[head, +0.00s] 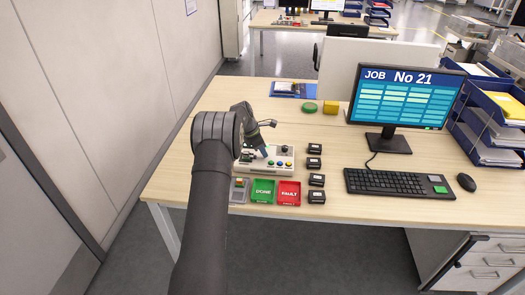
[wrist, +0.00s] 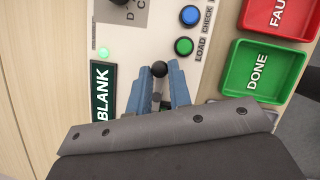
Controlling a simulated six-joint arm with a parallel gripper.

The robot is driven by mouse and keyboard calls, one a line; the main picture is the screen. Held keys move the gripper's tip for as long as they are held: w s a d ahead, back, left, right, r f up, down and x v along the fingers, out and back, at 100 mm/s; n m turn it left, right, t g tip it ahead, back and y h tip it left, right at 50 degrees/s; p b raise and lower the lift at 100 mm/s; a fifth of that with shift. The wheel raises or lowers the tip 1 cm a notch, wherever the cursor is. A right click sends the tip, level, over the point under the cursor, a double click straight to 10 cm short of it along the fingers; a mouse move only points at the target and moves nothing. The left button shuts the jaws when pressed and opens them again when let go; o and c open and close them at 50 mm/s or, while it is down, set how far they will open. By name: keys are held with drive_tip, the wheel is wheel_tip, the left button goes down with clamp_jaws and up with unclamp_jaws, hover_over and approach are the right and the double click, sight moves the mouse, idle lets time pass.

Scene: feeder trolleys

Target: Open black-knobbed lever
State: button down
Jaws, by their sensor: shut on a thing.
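The black-knobbed lever (wrist: 159,70) shows in the wrist view on the pale control panel (wrist: 150,22). Its round black knob stands just past the fingertips. My gripper (wrist: 158,85) has its two blue fingers on either side of the lever's stem, shut on it. In the head view my gripper (head: 264,151) is over the left part of the panel (head: 255,169), and my arm hides some of that area. The lever itself cannot be made out there.
Blue (wrist: 190,15) and green (wrist: 184,46) buttons sit beside the lever, a BLANK label (wrist: 101,92) on its other side. The green DONE tray (wrist: 235,84) and red FAULT tray (head: 289,193) lie close by. Several small black boxes (head: 315,162) stand right of the panel.

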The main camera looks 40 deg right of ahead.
drive_tip(key=m, duration=0.2)
drive_tip(key=a+m+g, duration=0.1)
drive_tip(key=shift+s+m+y, duration=0.25)
drive_tip(key=shift+m+y, duration=0.05)
drive_tip(key=shift+y, duration=0.1)
drive_tip(key=m, duration=0.2)
drive_tip(key=a+m+g+y, duration=0.1)
drive_tip(key=shift+s+m, duration=0.1)
drive_tip(key=shift+m, duration=0.3)
drive_tip(key=m, duration=0.1)
drive_tip(key=a+m+y, duration=0.1)
drive_tip(key=m, duration=0.1)
drive_tip(key=shift+w+a+m+g+y, duration=0.2)
drive_tip(key=shift+m+y, duration=0.2)
drive_tip(key=shift+m, duration=0.45)
drive_tip(key=shift+w+a+m+g+y, duration=0.15)
drive_tip(key=shift+m+y, duration=0.25)
drive_tip(key=shift+m, duration=0.45)
drive_tip(key=shift+s+a, duration=0.1)
drive_tip(key=c, duration=1.3)
unclamp_jaws()
